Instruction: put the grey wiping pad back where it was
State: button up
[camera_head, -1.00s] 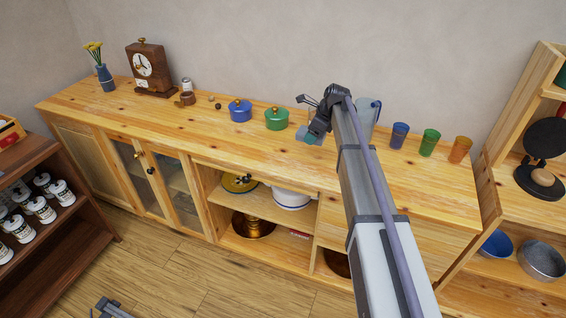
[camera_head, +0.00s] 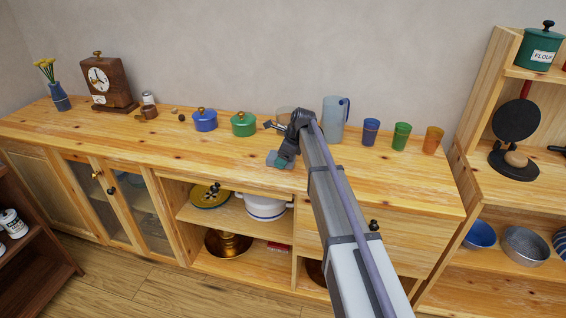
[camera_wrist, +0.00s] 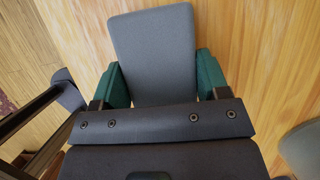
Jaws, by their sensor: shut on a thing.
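The grey wiping pad (camera_wrist: 155,45) fills the top middle of the wrist view. It is a flat grey block with rounded corners. My gripper (camera_wrist: 160,76) is shut on it, with a green finger pressed to each side. In the head view the pad (camera_head: 279,160) is a small grey-blue shape at the end of my gripper (camera_head: 280,156). It is over the front part of the wooden cabinet top (camera_head: 200,148), in front of the green pot and the jug. I cannot tell whether the pad touches the wood.
A green pot (camera_head: 244,125) and a blue pot (camera_head: 205,121) stand left of my gripper. A clear blue-grey jug (camera_head: 334,121) and blue (camera_head: 370,132), green (camera_head: 401,137) and orange (camera_head: 432,140) cups stand to the right. The cabinet top in front of the pots is clear.

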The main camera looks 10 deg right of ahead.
jog(key=shift+f, duration=0.2)
jog(key=o, duration=0.8)
jog(key=shift+o, duration=0.2)
jog(key=shift+r, duration=0.1)
jog(key=shift+r, duration=0.15)
jog(key=p+v, duration=1.1)
jog(key=v, duration=0.1)
jog(key=s+a+n+g+h, duration=0.1)
jog(key=s+a+n+h, duration=0.1)
jog(key=s+n, duration=0.9)
jog(key=s+a+f+n+g+h, duration=0.1)
jog(key=s+n, duration=1.1)
jog(key=s, duration=1.2)
jog(key=shift+a+f+h, duration=0.15)
jog(key=shift+a+h, duration=0.45)
jog(key=shift+a, duration=0.4)
